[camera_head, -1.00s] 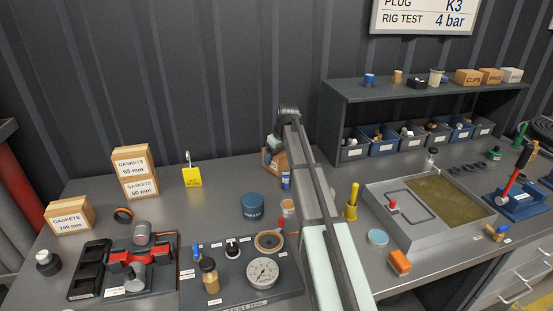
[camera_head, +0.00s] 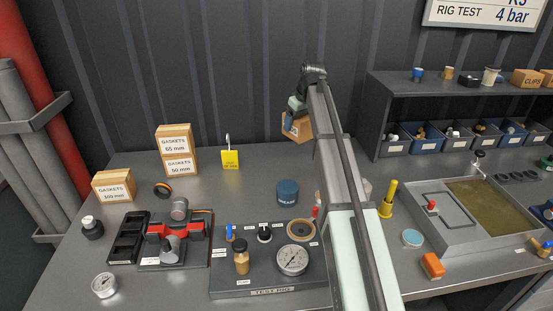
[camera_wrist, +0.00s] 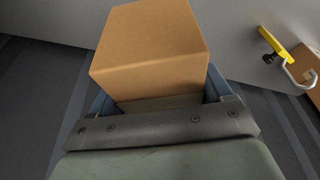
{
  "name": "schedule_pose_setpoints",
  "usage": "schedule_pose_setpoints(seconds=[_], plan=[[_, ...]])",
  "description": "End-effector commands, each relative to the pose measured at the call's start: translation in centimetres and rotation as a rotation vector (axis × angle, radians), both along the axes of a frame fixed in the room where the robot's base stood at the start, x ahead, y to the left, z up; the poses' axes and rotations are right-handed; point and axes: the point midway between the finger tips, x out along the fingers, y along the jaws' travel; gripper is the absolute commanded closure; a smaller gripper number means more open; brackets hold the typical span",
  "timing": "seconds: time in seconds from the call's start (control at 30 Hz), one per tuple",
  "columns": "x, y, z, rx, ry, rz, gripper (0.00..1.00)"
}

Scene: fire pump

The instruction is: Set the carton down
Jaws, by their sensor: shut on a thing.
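A plain brown carton (camera_head: 296,127) hangs in my gripper (camera_head: 298,108) near the back wall, at the upper middle of the head view. It appears to be above the back edge of the bench. In the wrist view the carton (camera_wrist: 150,60) fills the upper middle, between the blue-grey fingers of my gripper (camera_wrist: 160,100). The gripper is shut on it. The arm hides part of the bench right of the carton.
A blue tin (camera_head: 287,193) stands in front of the carton. Clear bench lies between tag and tin. The shelf unit (camera_head: 372,120) is to the right.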

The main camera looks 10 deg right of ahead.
Motion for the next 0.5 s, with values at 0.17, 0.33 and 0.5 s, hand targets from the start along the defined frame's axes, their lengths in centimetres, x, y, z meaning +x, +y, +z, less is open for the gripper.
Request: schedule_pose_setpoints(seconds=[0.17,0.33,0.5], plan=[[-0.6,6.7,-0.1,0.003,-0.002,0.079,0.58],[-1.6,11.0,-0.1,0.009,0.002,0.144,0.58],[-2.4,11.6,-0.3,0.007,0.002,0.234,0.58]])
